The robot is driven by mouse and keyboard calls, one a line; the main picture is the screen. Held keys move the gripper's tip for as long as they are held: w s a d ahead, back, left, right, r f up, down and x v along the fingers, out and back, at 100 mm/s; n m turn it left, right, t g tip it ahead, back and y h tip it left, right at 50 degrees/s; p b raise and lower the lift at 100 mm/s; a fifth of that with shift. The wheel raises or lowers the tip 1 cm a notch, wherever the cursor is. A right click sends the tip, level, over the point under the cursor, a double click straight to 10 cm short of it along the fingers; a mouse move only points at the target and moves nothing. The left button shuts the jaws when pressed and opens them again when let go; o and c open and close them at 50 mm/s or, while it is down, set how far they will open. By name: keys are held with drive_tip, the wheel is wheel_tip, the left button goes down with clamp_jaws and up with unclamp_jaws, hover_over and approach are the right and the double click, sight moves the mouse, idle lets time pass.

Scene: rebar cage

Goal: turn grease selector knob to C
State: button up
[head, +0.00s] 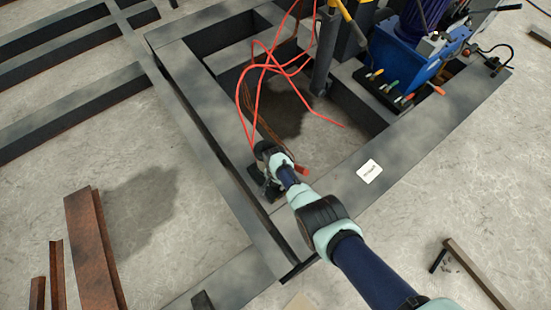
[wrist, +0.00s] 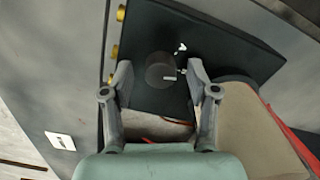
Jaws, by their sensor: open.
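In the wrist view a round dark grey knob (wrist: 158,68) sits on a black selector box (wrist: 215,50). A short white pointer line shows on the knob's lower right side. A small white mark stands above right of the knob and another close to its right; I cannot read either letter for sure. My gripper (wrist: 160,66) is open, with one fingertip on each side of the knob and visible space on both sides. I cannot tell how deep the fingertips reach over it. In the head view my gripper (head: 264,182) is low by the steel frame, and the knob is hidden there.
Brass fittings (wrist: 115,50) line the box's left edge. Red hoses (head: 262,70) hang in loops beside my wrist. A steel frame (head: 225,150) surrounds the spot. A white label (head: 369,171) lies on its beam. A blue machine (head: 430,65) stands at the upper right.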

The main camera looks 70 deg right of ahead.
clamp_jaws()
drive_tip(key=shift+m, duration=0.3)
drive_tip(key=m, duration=0.6)
drive_tip(key=shift+b, duration=0.3)
drive_tip(key=m, duration=0.4)
drive_tip(key=shift+m, duration=2)
